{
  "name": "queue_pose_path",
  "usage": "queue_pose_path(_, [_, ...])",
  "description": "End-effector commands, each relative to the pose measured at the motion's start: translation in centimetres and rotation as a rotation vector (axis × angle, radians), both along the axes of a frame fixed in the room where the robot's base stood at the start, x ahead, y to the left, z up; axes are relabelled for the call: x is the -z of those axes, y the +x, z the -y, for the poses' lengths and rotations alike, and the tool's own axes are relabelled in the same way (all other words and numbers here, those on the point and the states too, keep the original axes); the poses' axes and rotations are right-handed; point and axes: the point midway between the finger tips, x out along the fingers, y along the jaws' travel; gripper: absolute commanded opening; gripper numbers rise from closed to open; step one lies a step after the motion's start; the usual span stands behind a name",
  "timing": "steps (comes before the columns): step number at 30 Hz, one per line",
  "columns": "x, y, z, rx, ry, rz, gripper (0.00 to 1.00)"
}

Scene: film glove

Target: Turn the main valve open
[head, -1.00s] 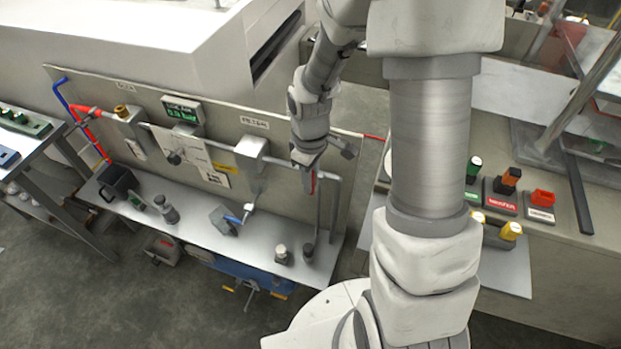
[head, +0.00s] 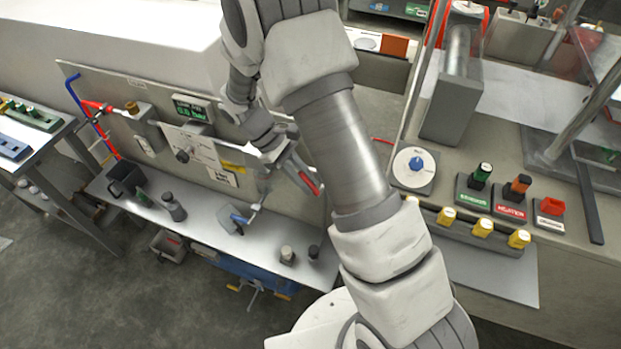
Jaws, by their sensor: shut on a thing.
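The upright grey panel (head: 85,78) with pipework stands along the back of a long metal bench at left. My gripper (head: 303,178) reaches down to the right end of this panel. It is shut on a narrow red handle (head: 310,184), which lies tilted, its lower end to the right. My arm and gripper hide most of the valve body and the pipe there, so I cannot see how the handle joins the pipe or read its label. A round dark knob (head: 183,155) shows on the panel's white plate, clear of my gripper.
A green-lit display (head: 190,109) sits atop the panel. The bench (head: 205,236) carries a black container (head: 126,180), a blue-handled part (head: 240,217) and small cylinders. At right, a counter (head: 530,270) holds a blue-knobbed dial (head: 416,165) and coloured plugs.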

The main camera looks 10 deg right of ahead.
Motion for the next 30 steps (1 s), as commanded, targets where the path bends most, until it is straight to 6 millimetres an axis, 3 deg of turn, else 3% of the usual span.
queue_pose_path(15, [1.8, 0.6, -0.8, -0.001, -0.331, -0.238, 0.00])
queue_pose_path(30, [2.1, 0.6, -0.7, 0.000, -0.430, -0.312, 0.00])
